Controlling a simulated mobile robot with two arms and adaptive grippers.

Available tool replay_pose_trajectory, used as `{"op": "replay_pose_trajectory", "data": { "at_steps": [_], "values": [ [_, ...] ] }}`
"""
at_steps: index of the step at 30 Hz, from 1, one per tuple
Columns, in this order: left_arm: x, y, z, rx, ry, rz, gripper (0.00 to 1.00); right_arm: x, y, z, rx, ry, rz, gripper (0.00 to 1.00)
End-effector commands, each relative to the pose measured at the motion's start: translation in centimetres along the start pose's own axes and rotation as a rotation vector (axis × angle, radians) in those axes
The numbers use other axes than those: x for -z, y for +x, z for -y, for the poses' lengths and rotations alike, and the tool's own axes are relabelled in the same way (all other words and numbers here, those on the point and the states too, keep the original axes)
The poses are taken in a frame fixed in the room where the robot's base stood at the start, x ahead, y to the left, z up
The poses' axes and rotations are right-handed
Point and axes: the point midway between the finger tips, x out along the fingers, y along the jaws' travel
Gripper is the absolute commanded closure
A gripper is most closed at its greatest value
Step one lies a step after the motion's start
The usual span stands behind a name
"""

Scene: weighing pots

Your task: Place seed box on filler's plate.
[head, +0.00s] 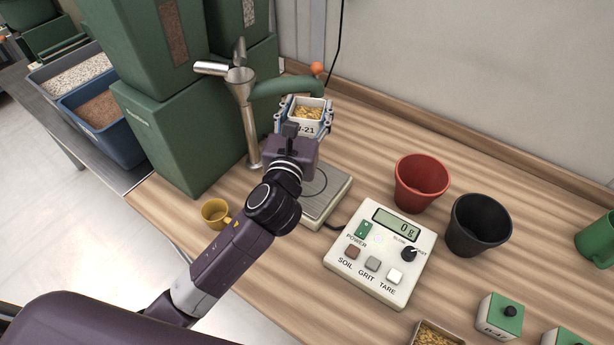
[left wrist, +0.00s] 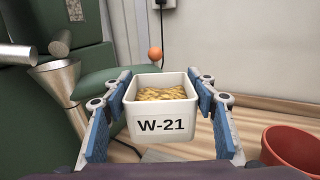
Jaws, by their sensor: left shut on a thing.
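The seed box (left wrist: 162,125) is white, labelled W-21 and filled with yellow seeds. In the head view the seed box (head: 306,118) is held up near the filler's spout, above the far part of the plate. My left gripper (head: 303,108) is shut on it, one blue-padded finger on each side, as the left wrist view also shows (left wrist: 161,92). The filler's plate (head: 325,200) is a square metal plate on the bench, partly hidden by my left arm. The filler (head: 246,120) has a metal funnel and a green arm with an orange ball. My right gripper is not in view.
The control box (head: 380,250) reads 0 g. A red pot (head: 420,183) and a black pot (head: 477,226) stand to its right. A yellow cup (head: 214,212) is left of the plate. Green bins (head: 170,135) crowd the left. Another seed box (head: 436,336) is at the front edge.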

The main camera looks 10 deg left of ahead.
Motion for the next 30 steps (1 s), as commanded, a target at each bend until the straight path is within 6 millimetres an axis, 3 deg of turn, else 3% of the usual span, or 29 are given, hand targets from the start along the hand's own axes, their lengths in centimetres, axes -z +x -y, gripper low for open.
{"op": "replay_pose_trajectory", "data": {
  "at_steps": [3,13,30],
  "values": [
    [3.5,-0.1,0.0,-0.002,-0.001,-0.009,0.75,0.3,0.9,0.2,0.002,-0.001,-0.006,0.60],
    [12.3,-0.1,0.0,-0.002,-0.002,-0.005,0.75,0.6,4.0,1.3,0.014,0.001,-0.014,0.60],
    [19.1,-0.1,0.0,-0.001,-0.002,-0.002,0.75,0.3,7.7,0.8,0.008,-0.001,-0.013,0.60]
  ]
}}
